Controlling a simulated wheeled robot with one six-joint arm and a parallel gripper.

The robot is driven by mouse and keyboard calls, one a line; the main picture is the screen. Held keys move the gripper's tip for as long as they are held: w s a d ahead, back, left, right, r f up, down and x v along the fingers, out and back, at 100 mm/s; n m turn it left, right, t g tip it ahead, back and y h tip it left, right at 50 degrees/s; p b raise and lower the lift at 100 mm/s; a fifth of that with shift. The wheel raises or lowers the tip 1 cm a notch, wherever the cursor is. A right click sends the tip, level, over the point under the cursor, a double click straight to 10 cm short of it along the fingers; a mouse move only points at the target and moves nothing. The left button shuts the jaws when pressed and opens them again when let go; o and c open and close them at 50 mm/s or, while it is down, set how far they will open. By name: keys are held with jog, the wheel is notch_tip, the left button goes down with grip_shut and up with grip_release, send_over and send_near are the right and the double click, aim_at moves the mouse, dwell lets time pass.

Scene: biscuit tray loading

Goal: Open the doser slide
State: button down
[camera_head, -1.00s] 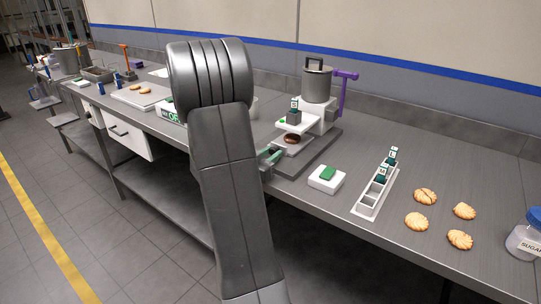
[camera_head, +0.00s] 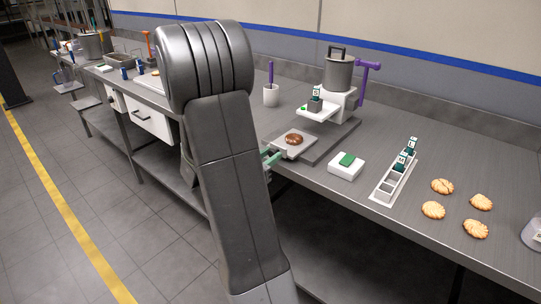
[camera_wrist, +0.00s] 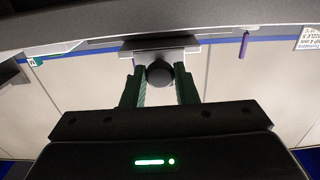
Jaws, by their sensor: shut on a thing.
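The doser (camera_head: 344,102) is a white machine with a grey lidded pot (camera_head: 339,74) and a purple lever, right of my arm in the head view. Its pale slide plate (camera_head: 309,145) sticks out at the front with a brown-topped biscuit (camera_head: 294,138) on it. My gripper (camera_head: 273,157) is at the slide's front edge, partly hidden by my arm. In the wrist view its green fingers stand either side of a dark round knob (camera_wrist: 160,74) under a grey bracket (camera_wrist: 160,46), shut on it.
A white block with a green pad (camera_head: 347,160) and a narrow white rack (camera_head: 392,182) lie right of the doser. Several biscuits (camera_head: 442,186) and a jar (camera_head: 533,236) are further right. A white cup (camera_head: 271,97) stands behind my arm. The bench's front edge is close below my gripper.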

jog(key=c, duration=1.1)
grip_release()
jog(key=shift+c, duration=0.2)
jog(key=v, duration=1.4)
jog(key=shift+w+d, duration=0.1)
jog(key=shift+w, duration=0.05)
jog(key=x, duration=1.3)
jog(key=shift+w+d, duration=0.25)
jog(key=shift+w, duration=0.15)
